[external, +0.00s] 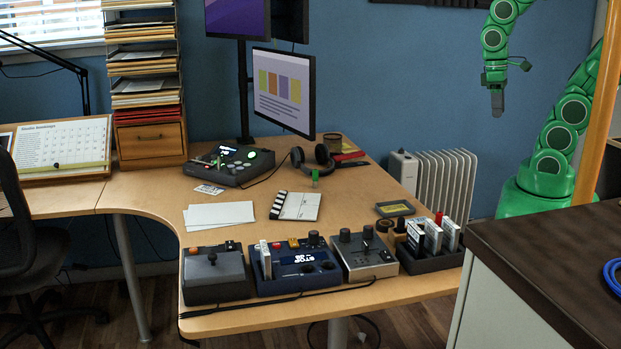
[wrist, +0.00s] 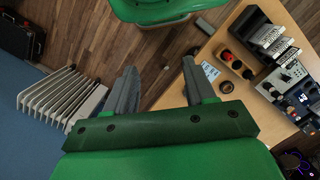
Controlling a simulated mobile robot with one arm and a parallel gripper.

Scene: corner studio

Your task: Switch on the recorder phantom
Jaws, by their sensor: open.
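Several control boxes stand along the desk's front edge, and I cannot tell for sure which is the recorder with the phantom switch. A light grey box with dark knobs and a small lever (external: 365,262) is right of a blue box with a lit screen (external: 297,283). The grey box also shows at the right in the wrist view (wrist: 286,76), beside the blue box (wrist: 306,98). Any switch's position is too small to read. My gripper (external: 497,98) is raised high right of the desk, far from the boxes. In the wrist view my gripper (wrist: 160,78) is open and empty.
A grey joystick box (external: 213,276) stands at the left front. A dark rack of cards (external: 432,262) stands at the right front. A white radiator (external: 440,180) and a dark-topped counter (external: 545,255) flank the desk's right side. Monitors (external: 285,90) rise behind.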

